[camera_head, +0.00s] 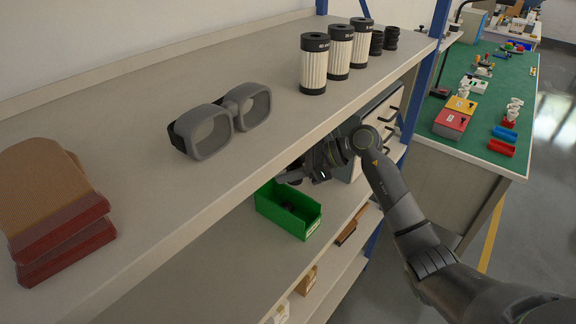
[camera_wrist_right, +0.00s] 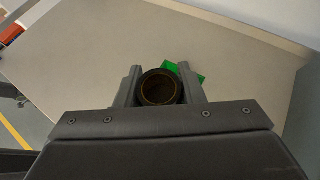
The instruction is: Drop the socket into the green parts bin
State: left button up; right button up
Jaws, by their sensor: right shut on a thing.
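The green parts bin (camera_head: 307,229) stands on the shelf board below the top one, with something small and dark inside it. My right gripper (camera_head: 284,177) reaches in under the top shelf, above the far side of the bin. In the right wrist view the gripper (camera_wrist_right: 158,82) is shut on a dark, round, hollow socket (camera_wrist_right: 145,99), seen end-on between the two fingers. A piece of the green bin shows behind the socket there (camera_wrist_right: 199,79). My left gripper is not in view.
The top shelf (camera_head: 235,180) overhangs the bin and holds grey goggles (camera_head: 212,130), brown-red pads (camera_head: 60,220) and several filter cartridges (camera_head: 340,52). A drawer cabinet (camera_head: 378,120) stands beside my right gripper. A green-topped bench (camera_head: 485,100) is at right.

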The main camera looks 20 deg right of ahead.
jog(key=shift+f, duration=1.25)
jog(key=o, duration=1)
jog(key=shift+o, duration=0.2)
jog(key=shift+b, duration=0.3)
jog(key=b+v, duration=0.5)
jog(key=v, duration=1.2)
jog(key=shift+d, duration=0.15)
